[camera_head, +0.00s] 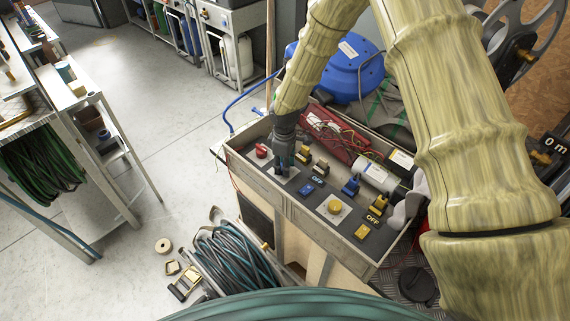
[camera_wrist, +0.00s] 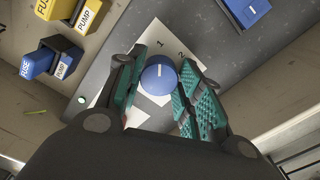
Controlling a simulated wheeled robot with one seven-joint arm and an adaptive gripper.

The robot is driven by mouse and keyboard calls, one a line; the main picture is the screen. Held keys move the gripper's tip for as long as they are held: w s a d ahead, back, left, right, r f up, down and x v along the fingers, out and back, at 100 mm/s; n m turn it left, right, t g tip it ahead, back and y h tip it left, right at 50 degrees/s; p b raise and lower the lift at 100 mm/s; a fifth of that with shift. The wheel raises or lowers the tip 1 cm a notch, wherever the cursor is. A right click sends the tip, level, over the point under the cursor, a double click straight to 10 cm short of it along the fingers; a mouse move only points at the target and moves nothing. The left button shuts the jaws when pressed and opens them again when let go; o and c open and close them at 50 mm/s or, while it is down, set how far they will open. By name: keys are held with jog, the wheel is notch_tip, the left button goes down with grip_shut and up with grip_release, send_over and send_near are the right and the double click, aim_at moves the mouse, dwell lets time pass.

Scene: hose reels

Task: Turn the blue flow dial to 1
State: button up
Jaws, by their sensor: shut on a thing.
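The blue flow dial (camera_wrist: 157,78) is a round knob with a short white mark on its top, in the wrist view. It sits on a pale plate (camera_wrist: 135,116) printed with 1 (camera_wrist: 157,30) and 2 (camera_wrist: 181,53) beyond the dial. My gripper (camera_wrist: 160,82) is shut on the dial, with a green padded finger on each side. I cannot tell exactly which number the mark lines up with. In the head view my gripper (camera_head: 284,163) reaches down to the panel and mostly hides the dial.
The panel lies in a raised-edged wooden box (camera_head: 300,206). A yellow knob (camera_head: 335,207) is farther right. Coiled hose (camera_head: 225,258) lies in front; open floor is left.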

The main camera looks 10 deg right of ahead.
jog(key=shift+w+r, duration=0.15)
jog(key=shift+w, duration=0.1)
jog(key=o, duration=0.9)
jog(key=shift+o, duration=0.7)
jog(key=shift+s, duration=0.1)
notch_tip(320, 180, up, 12)
